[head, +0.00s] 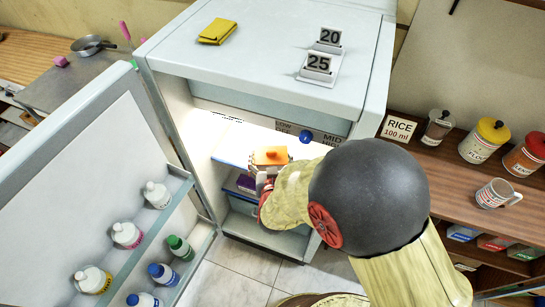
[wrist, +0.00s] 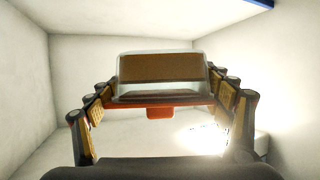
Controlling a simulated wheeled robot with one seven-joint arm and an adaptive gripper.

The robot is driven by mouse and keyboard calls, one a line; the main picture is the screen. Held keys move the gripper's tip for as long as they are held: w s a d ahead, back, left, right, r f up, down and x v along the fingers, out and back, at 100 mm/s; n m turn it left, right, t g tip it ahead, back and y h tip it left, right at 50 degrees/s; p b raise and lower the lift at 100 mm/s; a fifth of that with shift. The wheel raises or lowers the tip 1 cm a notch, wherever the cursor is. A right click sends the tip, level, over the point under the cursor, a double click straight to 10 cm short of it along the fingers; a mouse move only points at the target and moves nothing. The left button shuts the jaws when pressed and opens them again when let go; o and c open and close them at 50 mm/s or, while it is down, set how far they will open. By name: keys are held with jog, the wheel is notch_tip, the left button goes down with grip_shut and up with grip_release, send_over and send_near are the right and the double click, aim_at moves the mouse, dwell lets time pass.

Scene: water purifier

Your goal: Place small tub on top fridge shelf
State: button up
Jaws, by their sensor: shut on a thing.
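The small tub (head: 270,156) has an orange face and pale see-through sides in the head view. It also shows in the wrist view (wrist: 160,70) as a clear tub with brown contents and an orange-red rim with a tab. My gripper (wrist: 163,98) is shut on the tub, with a finger on each side of it. In the head view my gripper (head: 264,180) is largely hidden behind my arm. The fridge (head: 175,60) is open, and the tub is inside its upper part. The top shelf (head: 229,156) shows a blue edge; I cannot tell whether the tub touches it.
The fridge door (head: 85,170) stands open at left, with several bottles (head: 128,235) in its racks. A purple box (head: 246,183) sits below the tub. White fridge walls (wrist: 25,80) surround the gripper closely.

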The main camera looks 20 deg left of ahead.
jog(key=w+f+b, duration=0.1)
jog(key=w+f, duration=0.1)
jog(key=w+a+f+b, duration=0.1)
jog(key=w+f, duration=0.2)
jog(key=w+a+f+b, duration=0.1)
jog(key=w+f, duration=0.1)
jog(key=w, duration=0.1)
jog(key=shift+w+f+b, duration=0.15)
jog(key=shift+f+b, duration=0.05)
jog(key=shift+b, duration=0.15)
jog(key=shift+w+f+b, duration=0.1)
jog(key=shift+f+b, duration=0.75)
jog(key=shift+f, duration=0.7)
jog(key=shift+f, duration=0.2)
jog(key=o, duration=2.1)
jog(key=shift+r, duration=0.1)
